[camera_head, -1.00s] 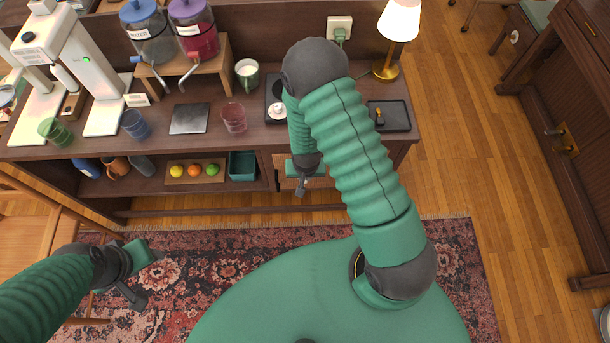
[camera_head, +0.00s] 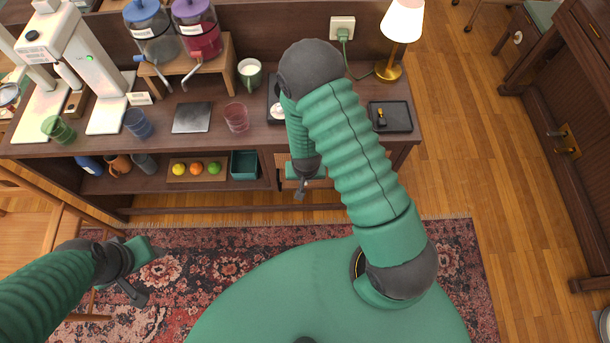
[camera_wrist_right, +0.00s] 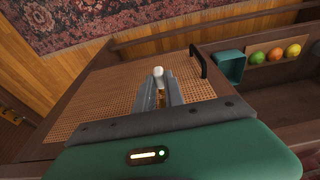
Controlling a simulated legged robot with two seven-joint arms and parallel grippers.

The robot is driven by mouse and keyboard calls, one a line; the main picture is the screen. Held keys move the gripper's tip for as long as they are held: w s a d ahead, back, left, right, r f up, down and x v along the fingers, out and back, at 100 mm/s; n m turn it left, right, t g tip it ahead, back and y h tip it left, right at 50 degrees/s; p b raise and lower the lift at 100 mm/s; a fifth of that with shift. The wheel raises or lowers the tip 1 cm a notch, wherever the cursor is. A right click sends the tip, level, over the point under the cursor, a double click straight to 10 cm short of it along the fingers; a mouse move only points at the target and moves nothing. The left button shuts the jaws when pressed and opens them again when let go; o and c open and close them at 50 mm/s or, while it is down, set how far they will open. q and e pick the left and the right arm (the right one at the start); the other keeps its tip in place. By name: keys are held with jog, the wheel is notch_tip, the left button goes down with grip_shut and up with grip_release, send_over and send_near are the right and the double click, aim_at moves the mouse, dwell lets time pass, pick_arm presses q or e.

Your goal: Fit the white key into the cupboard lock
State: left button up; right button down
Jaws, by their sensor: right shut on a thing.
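My right gripper (camera_wrist_right: 160,92) is shut on the white key, whose rounded white end (camera_wrist_right: 158,74) shows between the fingertips in the right wrist view. The rest of the key is hidden by the fingers. Behind it is the cupboard's woven cane door (camera_wrist_right: 112,92) with a black handle (camera_wrist_right: 198,62). I cannot make out the lock or tell whether the key touches the door. In the head view my right gripper (camera_head: 300,189) is low in front of the cupboard (camera_head: 240,132), and the key is too small to see. My left gripper (camera_head: 137,276) hangs over the rug, its jaws unclear.
An open shelf beside the door holds a teal bin (camera_head: 244,165) and a board with fruit (camera_head: 197,171). The cupboard top carries glasses, a mug (camera_head: 249,73), a lamp (camera_head: 393,40) and a black tray (camera_head: 390,117). A wooden chair (camera_head: 30,220) stands at the left.

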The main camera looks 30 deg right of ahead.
jog(key=shift+w+d, duration=0.35)
jog(key=shift+w, duration=0.25)
jog(key=shift+w+d, duration=0.35)
jog(key=shift+w, duration=0.25)
dwell(0.4)
jog(key=c, duration=1.3)
grip_release()
jog(key=shift+c, duration=0.2)
jog(key=p+v, duration=0.5)
jog(key=v, duration=0.1)
jog(key=shift+r, duration=0.1)
